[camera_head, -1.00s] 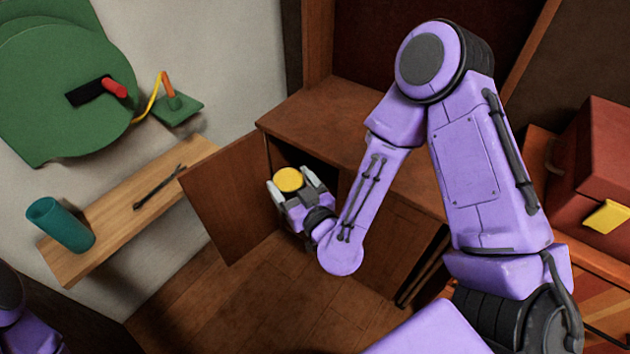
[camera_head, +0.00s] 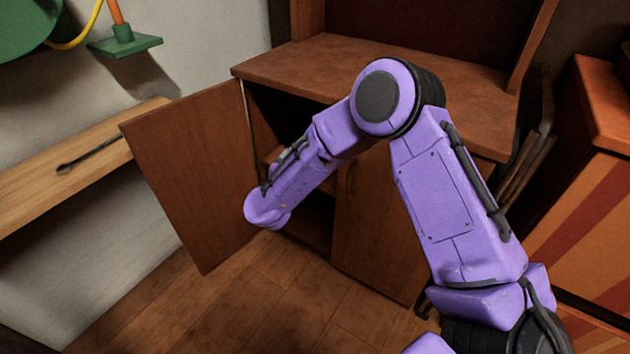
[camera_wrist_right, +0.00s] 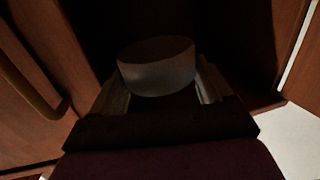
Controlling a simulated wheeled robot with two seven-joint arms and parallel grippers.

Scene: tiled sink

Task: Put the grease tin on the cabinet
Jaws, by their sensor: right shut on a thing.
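The grease tin (camera_wrist_right: 157,66) is a short round can, dim and greyish in the right wrist view. My right gripper (camera_wrist_right: 162,80) is shut on it, with a finger on each side. The wrist view shows dark wooden panels around them and deep shadow behind. In the head view my right arm reaches to the opening of the brown wooden cabinet (camera_head: 400,85); its forearm hides the gripper and tin. The cabinet's left door (camera_head: 195,175) stands wide open and its right door (camera_head: 375,225) is closed. My left gripper is out of view.
A wooden wall shelf (camera_head: 30,195) with a dark wrench (camera_head: 90,157) is left of the open door. The cabinet top is bare where visible. An orange-brown striped cabinet (camera_head: 590,220) stands at the right. The wooden floor in front is clear.

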